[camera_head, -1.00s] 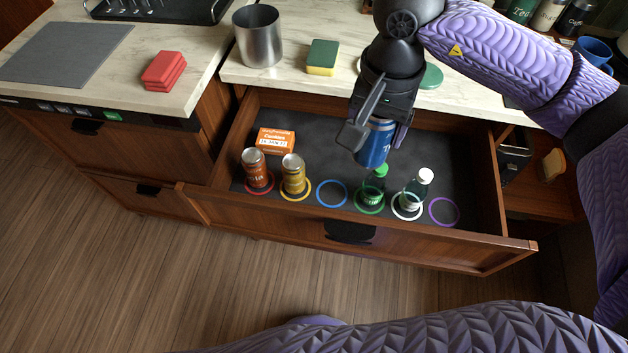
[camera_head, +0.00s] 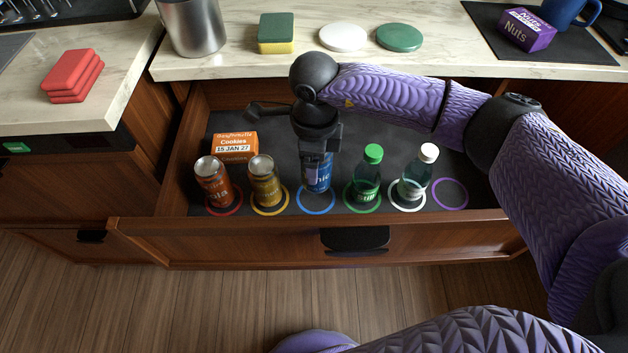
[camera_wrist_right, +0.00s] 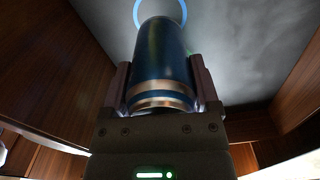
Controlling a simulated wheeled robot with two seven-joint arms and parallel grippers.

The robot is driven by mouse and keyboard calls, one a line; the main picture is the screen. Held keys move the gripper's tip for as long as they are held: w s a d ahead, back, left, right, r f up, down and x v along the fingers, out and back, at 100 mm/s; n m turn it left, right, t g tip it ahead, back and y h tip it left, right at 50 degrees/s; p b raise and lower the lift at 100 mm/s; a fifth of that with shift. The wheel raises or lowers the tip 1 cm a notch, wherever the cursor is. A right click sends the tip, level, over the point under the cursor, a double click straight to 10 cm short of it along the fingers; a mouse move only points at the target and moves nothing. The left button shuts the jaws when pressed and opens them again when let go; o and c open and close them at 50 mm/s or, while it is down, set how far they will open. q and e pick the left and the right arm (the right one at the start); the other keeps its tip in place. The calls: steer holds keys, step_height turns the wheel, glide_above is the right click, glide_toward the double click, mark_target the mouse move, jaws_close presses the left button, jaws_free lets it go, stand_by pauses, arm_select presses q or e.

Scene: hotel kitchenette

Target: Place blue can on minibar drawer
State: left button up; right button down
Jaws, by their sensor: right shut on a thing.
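The blue can (camera_head: 317,178) is in my right gripper (camera_head: 318,158), which is shut around it inside the open minibar drawer (camera_head: 240,236). The can looks about upright, just at the back part of the blue ring (camera_head: 316,210) on the drawer floor. I cannot tell if its base touches the floor. In the right wrist view the can (camera_wrist_right: 163,65) sits between both fingers (camera_wrist_right: 162,88), and the blue ring (camera_wrist_right: 182,12) shows past its far end. My left gripper is out of view.
Left of the blue ring stand an orange can (camera_head: 213,185) and a yellow can (camera_head: 264,185). Right of it stand a green-capped bottle (camera_head: 367,178) and a white-capped bottle (camera_head: 415,175). The purple ring (camera_head: 450,194) is empty.

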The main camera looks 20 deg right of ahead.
step_height(320, 180, down, 4)
steer(key=shift+f+b, duration=0.1)
steer(key=shift+b, duration=0.6)
steer(key=shift+f, duration=0.35)
steer(key=shift+r, duration=0.15)
